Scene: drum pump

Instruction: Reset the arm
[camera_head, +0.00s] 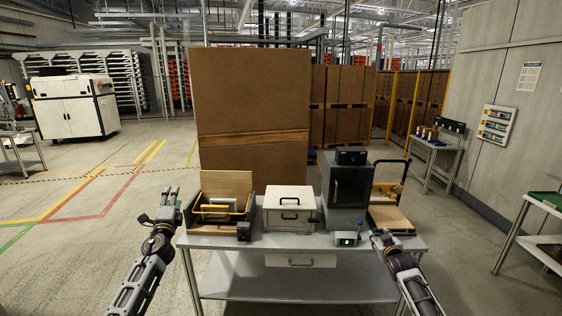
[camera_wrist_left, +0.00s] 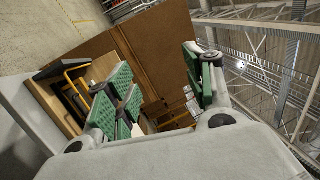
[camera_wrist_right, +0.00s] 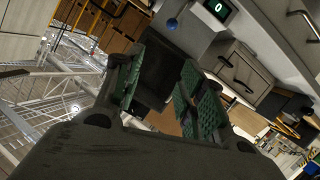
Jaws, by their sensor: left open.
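My left gripper (camera_head: 170,203) is raised beside the left end of the grey table (camera_head: 270,240), left of the wooden box with yellow handles (camera_head: 225,200). In the left wrist view the left gripper (camera_wrist_left: 163,88) has its green-padded fingers spread, with nothing between them. My right gripper (camera_head: 382,238) is at the table's front right, near the small device with a green display (camera_head: 347,239). In the right wrist view the right gripper (camera_wrist_right: 165,82) has its padded fingers apart, with no held object visible. Neither gripper is seen touching anything.
On the table stand a white drawer box (camera_head: 290,208), a dark cabinet (camera_head: 348,184) and a wooden-based stand with a yellow frame (camera_head: 390,215). A large brown panel (camera_head: 250,100) rises behind. A side table (camera_head: 545,203) stands at right. Floor at left is open.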

